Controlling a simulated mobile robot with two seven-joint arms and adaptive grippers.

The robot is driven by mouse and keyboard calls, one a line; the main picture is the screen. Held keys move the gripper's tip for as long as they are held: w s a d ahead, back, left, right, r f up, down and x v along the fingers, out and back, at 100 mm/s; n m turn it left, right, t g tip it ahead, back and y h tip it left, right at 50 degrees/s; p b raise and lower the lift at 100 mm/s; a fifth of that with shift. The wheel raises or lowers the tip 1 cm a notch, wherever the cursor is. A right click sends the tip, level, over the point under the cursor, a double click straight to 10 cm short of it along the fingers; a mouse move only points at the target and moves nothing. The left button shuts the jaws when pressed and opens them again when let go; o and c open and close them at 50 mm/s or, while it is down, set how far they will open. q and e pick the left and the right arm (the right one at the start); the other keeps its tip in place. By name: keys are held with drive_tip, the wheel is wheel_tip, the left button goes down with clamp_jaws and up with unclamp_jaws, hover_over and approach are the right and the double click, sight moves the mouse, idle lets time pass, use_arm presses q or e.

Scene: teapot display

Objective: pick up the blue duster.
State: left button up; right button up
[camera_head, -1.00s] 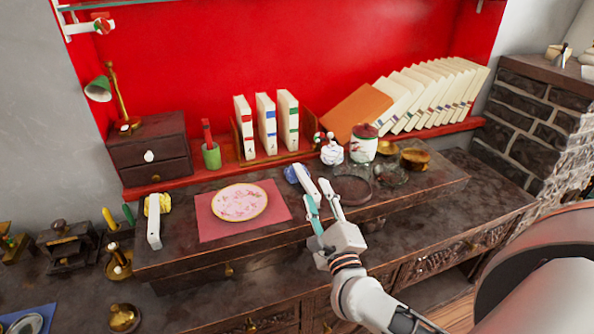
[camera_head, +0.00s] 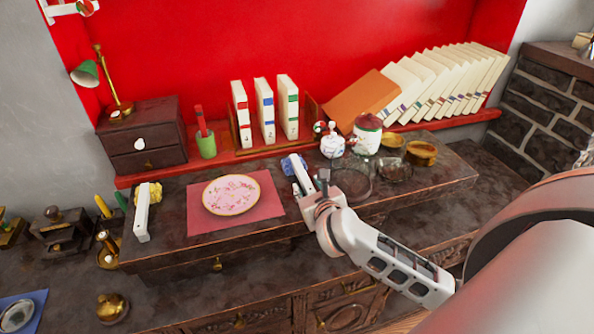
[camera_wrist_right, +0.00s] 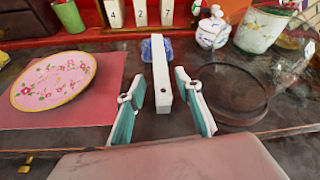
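The blue duster (camera_head: 291,163) lies on the dark wooden cabinet top, right of the pink mat, with its white handle pointing toward me. In the right wrist view its blue head (camera_wrist_right: 150,49) is at the far end of the white handle. My right gripper (camera_head: 311,185) is open, low over the cabinet's front part. In the right wrist view, its two fingers stand on either side of the handle, with a gap on each side. My left gripper is not in view.
A floral plate (camera_head: 231,195) sits on the pink mat (camera_head: 262,213). A yellow duster (camera_head: 143,215) lies at the left. A dark round dish (camera_head: 351,184) is close right of my gripper. A white figurine pot (camera_head: 332,146) and a red-lidded jar (camera_head: 367,135) stand behind.

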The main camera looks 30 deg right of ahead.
sight(305, 183)
drive_tip(key=x, duration=0.4)
drive_tip(key=shift+w+d+f, duration=0.15)
drive_tip(key=shift+w+f, duration=0.05)
drive_tip(key=shift+f, duration=0.15)
clamp_jaws()
drive_tip(key=shift+r, duration=0.2)
